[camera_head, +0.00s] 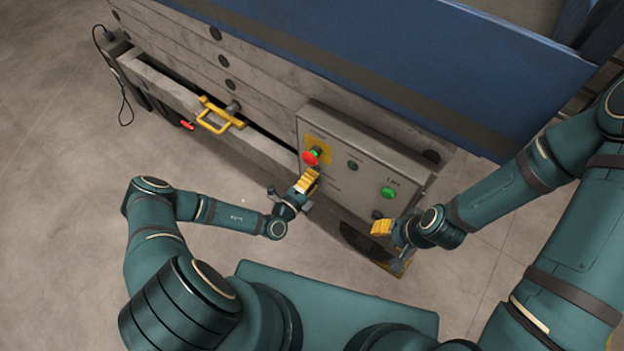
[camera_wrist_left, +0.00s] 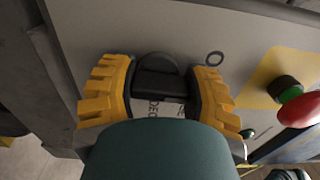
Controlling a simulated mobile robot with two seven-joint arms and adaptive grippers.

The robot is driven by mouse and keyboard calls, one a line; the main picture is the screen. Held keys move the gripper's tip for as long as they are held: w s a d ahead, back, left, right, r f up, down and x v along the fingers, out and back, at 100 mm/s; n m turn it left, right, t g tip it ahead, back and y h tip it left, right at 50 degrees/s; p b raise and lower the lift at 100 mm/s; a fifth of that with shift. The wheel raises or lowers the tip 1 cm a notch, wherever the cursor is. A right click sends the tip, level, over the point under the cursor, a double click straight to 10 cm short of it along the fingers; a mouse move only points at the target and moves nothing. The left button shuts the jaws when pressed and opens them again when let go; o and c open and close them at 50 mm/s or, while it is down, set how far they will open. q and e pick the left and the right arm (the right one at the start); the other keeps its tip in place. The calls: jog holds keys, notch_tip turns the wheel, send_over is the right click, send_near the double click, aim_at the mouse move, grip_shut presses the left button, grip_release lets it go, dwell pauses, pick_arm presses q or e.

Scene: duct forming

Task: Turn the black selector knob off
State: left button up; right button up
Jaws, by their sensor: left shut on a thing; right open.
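The black selector knob (camera_wrist_left: 160,82) shows in the left wrist view, on the grey control panel (camera_head: 340,182) between the yellow fingers of my left gripper (camera_wrist_left: 158,96). A round mark like a 0 is printed on the panel beside it. The gripper is shut on the knob, and its palm side hides the knob's near part. In the head view my left gripper (camera_head: 307,181) is at the panel's lower left, below the red button, and hides the knob. My right gripper (camera_head: 381,228) is open and empty, below the panel's lower right.
The red button (camera_head: 311,157) on its yellow plate is close to my left gripper; it also shows in the left wrist view (camera_wrist_left: 300,110). A green button (camera_head: 388,192) is further right.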

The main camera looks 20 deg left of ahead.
pick_arm(q)
jog(key=shift+s+n, duration=0.1)
jog(key=shift+n, duration=0.3)
jog(key=o, duration=1.2)
jog(key=v, duration=1.2)
